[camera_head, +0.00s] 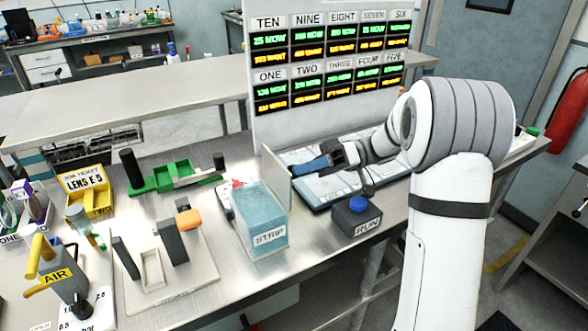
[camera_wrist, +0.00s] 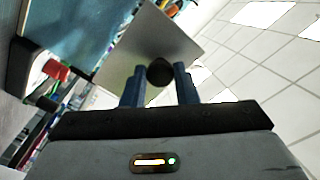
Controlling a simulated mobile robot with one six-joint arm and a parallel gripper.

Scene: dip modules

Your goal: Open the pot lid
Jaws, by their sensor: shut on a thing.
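A clear box-shaped pot (camera_head: 258,222) with teal contents and a STRIP label stands on the bench in the head view. Its top is uncovered. The thin grey square lid (camera_head: 279,180) stands about upright along the pot's right rim. I cannot tell whether it touches the rim. My gripper (camera_head: 300,171) comes from the right, its blue fingers at the lid's outer face. In the wrist view, the fingers (camera_wrist: 158,80) are shut on the lid's dark round knob (camera_wrist: 159,72), with the grey lid (camera_wrist: 130,50) beyond it.
A dark RUN box (camera_head: 355,217) with a blue button stands below my forearm. A flat light tray (camera_head: 320,190) lies behind it. A fixture plate (camera_head: 190,275) with dark posts is left of the pot. A display board (camera_head: 335,65) rises behind.

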